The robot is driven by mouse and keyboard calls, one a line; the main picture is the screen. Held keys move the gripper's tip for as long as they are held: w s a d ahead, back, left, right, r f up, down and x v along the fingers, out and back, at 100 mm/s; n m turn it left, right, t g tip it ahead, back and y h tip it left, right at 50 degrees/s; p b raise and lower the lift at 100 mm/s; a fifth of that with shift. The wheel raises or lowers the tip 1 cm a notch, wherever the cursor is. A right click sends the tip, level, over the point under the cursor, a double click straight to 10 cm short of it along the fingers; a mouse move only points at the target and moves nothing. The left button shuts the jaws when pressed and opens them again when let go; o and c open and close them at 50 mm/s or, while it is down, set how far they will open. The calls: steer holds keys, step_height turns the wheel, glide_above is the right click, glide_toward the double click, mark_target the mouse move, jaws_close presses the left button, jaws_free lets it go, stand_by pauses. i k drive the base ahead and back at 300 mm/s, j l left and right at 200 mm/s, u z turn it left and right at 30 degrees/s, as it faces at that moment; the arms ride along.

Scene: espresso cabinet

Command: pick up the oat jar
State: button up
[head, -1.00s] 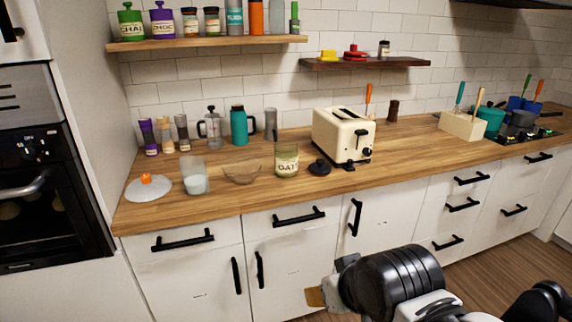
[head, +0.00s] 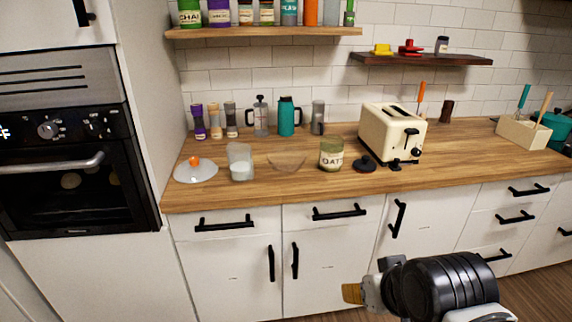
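The oat jar (head: 331,155) is a clear glass jar with an "OATS"-like label and pale contents. It stands upright and open-topped on the wooden counter (head: 260,188), left of the toaster. A dark round lid (head: 364,165) lies on the counter just to its right. My gripper (head: 352,293) shows at the lower middle, in front of the cabinet doors and below the counter edge, well apart from the jar. Its fingers are small and seen from the side, with a yellow-brown tip, and whether they are open cannot be told.
A glass bowl (head: 287,161) and a glass (head: 240,162) stand left of the jar, with a glass lid (head: 196,172) farther left. A cream toaster (head: 391,132) stands right. Behind are a teal flask (head: 287,116) and a French press (head: 261,118). The counter's front strip is clear.

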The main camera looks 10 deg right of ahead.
mark_target(331, 155)
steer(key=i+j+z, duration=0.15)
steer(key=z, duration=0.25)
steer(key=i+j+z, duration=0.25)
steer(key=z, duration=0.15)
steer(key=i+j+z, duration=0.4)
steer(key=j+z, duration=0.35)
steer(key=i+l, duration=0.05)
steer(key=l, duration=0.05)
